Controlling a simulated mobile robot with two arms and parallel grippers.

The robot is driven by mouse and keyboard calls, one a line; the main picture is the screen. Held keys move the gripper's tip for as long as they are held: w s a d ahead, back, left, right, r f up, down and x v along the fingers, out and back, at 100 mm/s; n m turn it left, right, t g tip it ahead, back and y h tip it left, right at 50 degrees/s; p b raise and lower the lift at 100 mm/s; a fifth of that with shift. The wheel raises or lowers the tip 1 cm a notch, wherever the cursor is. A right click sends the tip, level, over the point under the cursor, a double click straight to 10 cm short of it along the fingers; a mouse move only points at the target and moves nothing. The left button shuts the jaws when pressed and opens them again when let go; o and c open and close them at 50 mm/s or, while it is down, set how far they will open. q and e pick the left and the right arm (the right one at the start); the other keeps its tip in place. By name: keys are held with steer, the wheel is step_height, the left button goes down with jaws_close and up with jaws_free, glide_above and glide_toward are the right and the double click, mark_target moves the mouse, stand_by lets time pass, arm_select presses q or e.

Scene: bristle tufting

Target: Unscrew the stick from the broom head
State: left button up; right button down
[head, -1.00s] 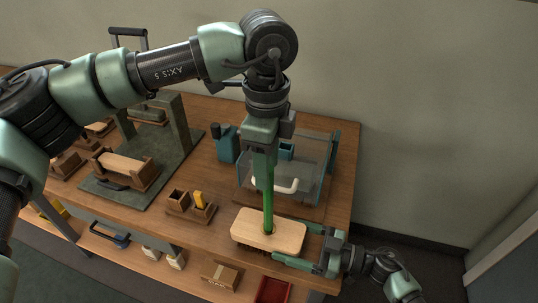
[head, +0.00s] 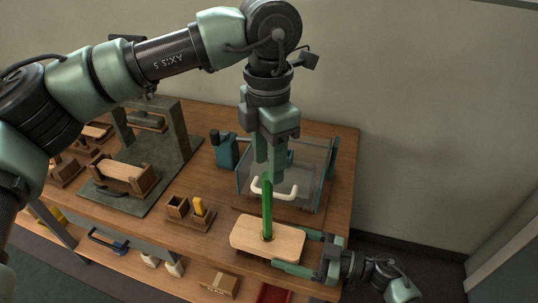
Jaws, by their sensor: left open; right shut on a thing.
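The broom head (head: 255,238) is a pale wooden block with dark bristles under it, near the front right of the workbench. The green stick (head: 267,212) stands upright in the hole in its top. My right gripper (head: 297,253) comes in from the right and is shut on the broom head. My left gripper (head: 268,172) points down from above with open fingers around or just above the stick's upper end; I cannot tell the exact depth. Its wrist is turned.
A clear-walled box with a white handle (head: 275,190) stands close behind the stick. A small wooden holder with a yellow piece (head: 199,208) lies left of the broom head. A dark press frame (head: 182,130) stands further left.

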mark_target(268, 198)
arm_select(q)
steer(key=m, duration=0.4)
steer(key=shift+r+m, duration=0.3)
steer(key=shift+m, duration=0.1)
steer(key=shift+f+m, duration=0.1)
steer(key=shift+m, duration=0.3)
step_height(268, 198, down, 12)
steer(key=shift+r, duration=0.1)
jaws_close()
steer(key=n, duration=0.9)
steer(key=shift+w+n, duration=0.1)
steer(key=shift+n, duration=0.2)
steer(key=shift+r, duration=0.1)
steer(key=shift+r, duration=0.15)
